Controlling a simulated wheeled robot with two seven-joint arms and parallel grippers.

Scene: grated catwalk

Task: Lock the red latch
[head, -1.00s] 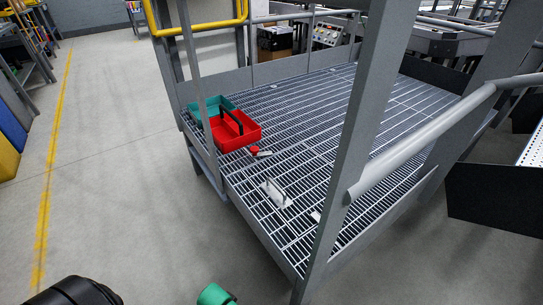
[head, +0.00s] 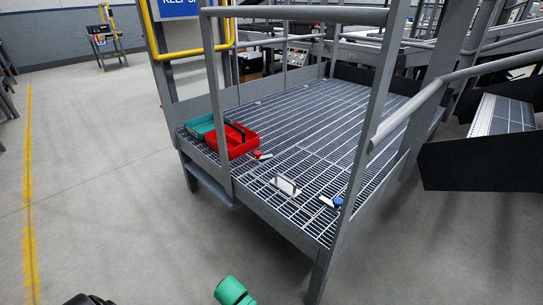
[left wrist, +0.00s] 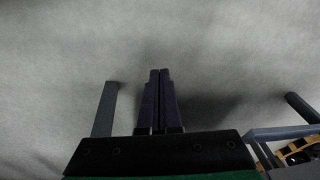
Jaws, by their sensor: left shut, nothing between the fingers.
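The red latch, a small red knob with a pale lever (head: 260,155), lies on the catwalk grating just right of the red tray. A similar blue latch (head: 337,201) with a pale lever sits nearer the front right post. A pale upright handle plate (head: 286,184) stands on the grating between them. My left gripper (left wrist: 159,72) shows in the left wrist view, fingers together and empty over plain grey floor, away from the latches. My right gripper is in neither view.
A red tray (head: 232,142) and a teal tray (head: 202,125) sit at the platform's left edge. Grey posts and rails (head: 372,110) frame the grated platform (head: 300,120). A dark-sided conveyor (head: 480,165) stands at right. Open concrete floor (head: 110,180) lies at left.

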